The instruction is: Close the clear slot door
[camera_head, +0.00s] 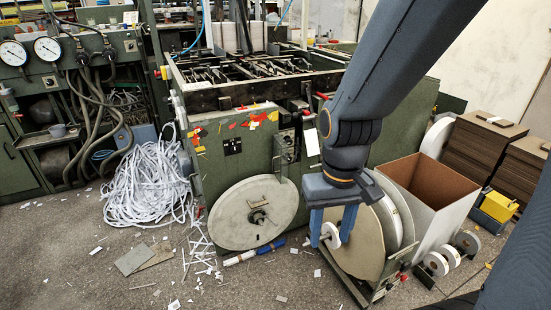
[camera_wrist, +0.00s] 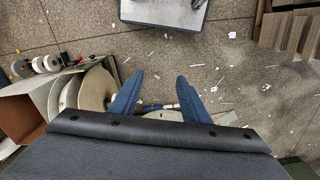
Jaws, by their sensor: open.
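I cannot make out a clear slot door in either view. The green feeder machine (camera_head: 240,160) stands in the middle of the head view, with a large grey disc (camera_head: 255,212) on its front. My gripper (camera_head: 331,241) is open and points down in front of the machine's right part. A small white roll (camera_head: 330,235) shows between its fingers in the head view; I cannot tell whether they touch it. In the wrist view my gripper (camera_wrist: 161,78) has its two blue fingers spread, with floor between the tips.
An open cardboard box (camera_head: 425,190) stands right of the gripper, with stacks of brown board (camera_head: 485,150) behind. White paper strips (camera_head: 150,185) heap at the left. A blue-and-white tube (camera_head: 268,247) and scraps lie on the floor. The front floor is mostly open.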

